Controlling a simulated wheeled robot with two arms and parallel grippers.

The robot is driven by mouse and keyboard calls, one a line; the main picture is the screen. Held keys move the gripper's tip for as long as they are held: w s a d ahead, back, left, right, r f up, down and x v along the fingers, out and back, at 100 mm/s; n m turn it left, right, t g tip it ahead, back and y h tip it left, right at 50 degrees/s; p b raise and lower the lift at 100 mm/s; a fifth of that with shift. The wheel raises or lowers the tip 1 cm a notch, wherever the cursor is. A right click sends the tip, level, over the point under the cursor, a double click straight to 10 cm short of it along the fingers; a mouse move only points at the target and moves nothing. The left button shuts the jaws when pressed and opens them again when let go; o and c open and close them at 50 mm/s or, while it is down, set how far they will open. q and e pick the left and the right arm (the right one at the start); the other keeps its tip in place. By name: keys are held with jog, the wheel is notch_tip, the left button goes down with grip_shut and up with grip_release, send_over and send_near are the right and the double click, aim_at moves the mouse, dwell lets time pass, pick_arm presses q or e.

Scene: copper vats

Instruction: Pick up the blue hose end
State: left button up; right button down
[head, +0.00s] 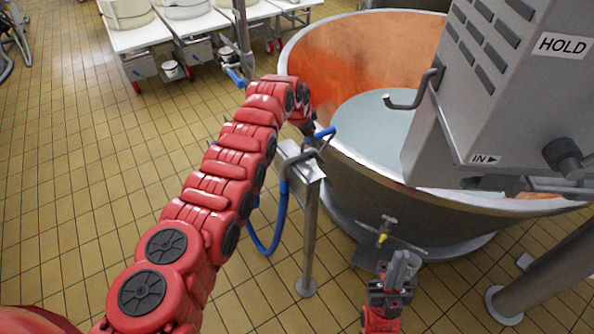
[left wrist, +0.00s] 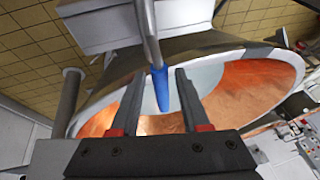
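The blue hose end (head: 325,132) shows in the head view at the top of a metal stand, near the vat's rim. In the left wrist view the blue hose end (left wrist: 162,90) is on the end of a grey metal tube, between the fingers of my left gripper (left wrist: 158,103). Gaps show on both sides, so that gripper is open and not holding it. In the head view my left gripper (head: 308,128) is mostly hidden behind its red arm. My right gripper (head: 400,268) is low in front of the vat; its finger gap is unclear.
A copper vat (head: 345,50) with pale liquid stands behind the stand. A blue hose loop (head: 267,248) hangs beside the stand post (head: 311,235). A grey machine box (head: 500,90) with a hook overhangs the vat. White tables (head: 190,22) stand at the back. Tiled floor is free at left.

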pick_arm(q)
grip_shut()
jog(key=shift+r, duration=0.1)
jog(key=shift+w+r+b, duration=0.15)
jog(key=shift+r+b, duration=0.2)
jog(key=shift+r, duration=0.15)
notch_tip(320, 180, up, 17)
jog(key=p, duration=0.4)
jog(key=shift+p, duration=0.3)
jog(key=shift+d, duration=0.1)
